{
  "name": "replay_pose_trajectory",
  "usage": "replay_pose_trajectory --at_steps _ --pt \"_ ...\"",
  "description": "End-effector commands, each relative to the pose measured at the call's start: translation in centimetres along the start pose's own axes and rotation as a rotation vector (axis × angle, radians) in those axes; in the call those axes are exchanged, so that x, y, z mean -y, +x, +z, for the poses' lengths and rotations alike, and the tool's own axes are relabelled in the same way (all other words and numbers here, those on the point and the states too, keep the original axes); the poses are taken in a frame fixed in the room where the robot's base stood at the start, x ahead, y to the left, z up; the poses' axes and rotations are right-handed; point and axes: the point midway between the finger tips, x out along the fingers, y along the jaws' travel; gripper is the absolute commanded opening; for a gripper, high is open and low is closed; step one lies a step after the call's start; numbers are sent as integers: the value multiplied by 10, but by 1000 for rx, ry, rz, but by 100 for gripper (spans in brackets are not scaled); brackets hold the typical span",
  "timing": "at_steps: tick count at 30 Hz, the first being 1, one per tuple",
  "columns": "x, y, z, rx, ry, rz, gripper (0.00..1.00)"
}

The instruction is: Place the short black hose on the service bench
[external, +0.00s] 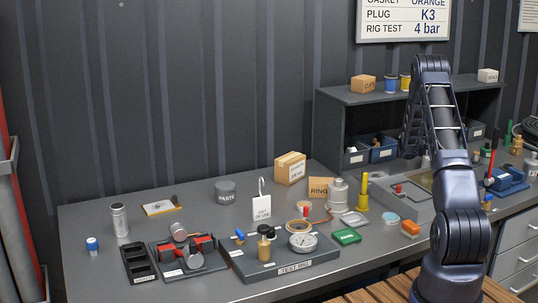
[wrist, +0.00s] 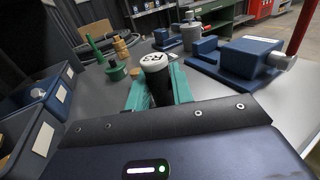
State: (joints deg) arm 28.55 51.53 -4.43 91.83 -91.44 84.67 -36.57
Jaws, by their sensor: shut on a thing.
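My gripper (wrist: 157,90) has teal fingers and is shut on a short black cylinder (wrist: 160,88) with a white top that carries dark marks. The cylinder stands roughly upright between the fingers. I cannot tell for sure that it is the short black hose, and its lower end is hidden. In the external view my arm reaches toward the shelf end of the bench, and my gripper and the held thing are hidden behind it. The grey service bench (external: 85,215) runs across the external view; its top also shows in the wrist view (wrist: 100,98).
Blue bins (wrist: 22,100) stand close on the left in the wrist view. Green and brass fittings (wrist: 117,68) and blue blocks (wrist: 240,58) stand beyond the gripper. The test rig (external: 290,262) and a red-and-black holder (external: 188,262) occupy the bench's front; its back left is mostly clear.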

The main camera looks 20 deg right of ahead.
Motion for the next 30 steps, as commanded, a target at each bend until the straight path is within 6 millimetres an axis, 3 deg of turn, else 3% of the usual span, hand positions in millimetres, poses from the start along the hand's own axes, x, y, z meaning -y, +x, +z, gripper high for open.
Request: replay_pose_trajectory --at_steps 26,27,30 --pt "0 0 -8 0 1 0 0" --pt "0 0 -8 0 1 0 29" --pt "0 0 -8 0 1 0 48"
